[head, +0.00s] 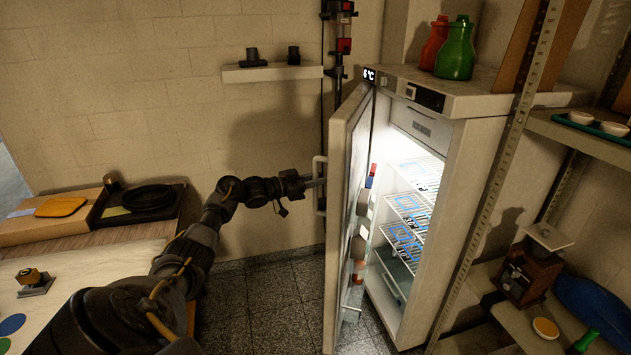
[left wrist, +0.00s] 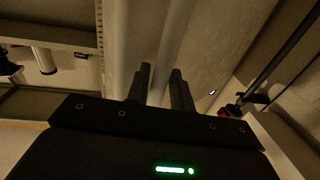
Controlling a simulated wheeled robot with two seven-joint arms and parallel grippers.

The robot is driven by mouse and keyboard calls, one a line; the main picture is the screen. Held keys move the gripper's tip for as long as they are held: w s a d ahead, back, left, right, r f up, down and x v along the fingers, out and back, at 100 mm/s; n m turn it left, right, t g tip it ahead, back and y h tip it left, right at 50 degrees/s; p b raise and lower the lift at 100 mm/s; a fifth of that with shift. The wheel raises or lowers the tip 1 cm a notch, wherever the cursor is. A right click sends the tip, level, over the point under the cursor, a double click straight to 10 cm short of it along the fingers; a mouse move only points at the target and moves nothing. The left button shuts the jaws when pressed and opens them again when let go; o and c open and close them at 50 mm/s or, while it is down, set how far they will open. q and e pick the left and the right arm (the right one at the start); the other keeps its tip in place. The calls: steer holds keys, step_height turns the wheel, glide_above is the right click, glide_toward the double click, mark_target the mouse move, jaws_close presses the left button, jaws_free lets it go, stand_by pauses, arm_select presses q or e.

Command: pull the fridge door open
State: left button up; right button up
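The fridge (head: 466,165) stands right of centre with its lit inside showing. Its door (head: 343,215) stands wide open, swung out to the left, so I see it nearly edge-on. The door's pale upright bar handle (head: 318,167) is on the door's left face. My left gripper (head: 315,183) reaches in from the left at the handle. In the left wrist view the handle bar (left wrist: 172,48) runs between the two dark fingers (left wrist: 159,88), which look closed around it. My right gripper is not in view.
Red and green bottles (head: 456,50) stand on the fridge top. A metal shelf rack (head: 500,170) is close on its right. A wall shelf (head: 272,73) is behind the arm. A wooden table (head: 60,285) is at the left. The tiled floor (head: 265,300) left of the door is clear.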

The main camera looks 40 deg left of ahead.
arm_select(q)
steer(key=b+v, duration=0.2)
steer(key=v, duration=0.8)
steer(key=shift+s+a, duration=0.2)
steer(key=shift+s, duration=0.15)
stand_by(0.3)
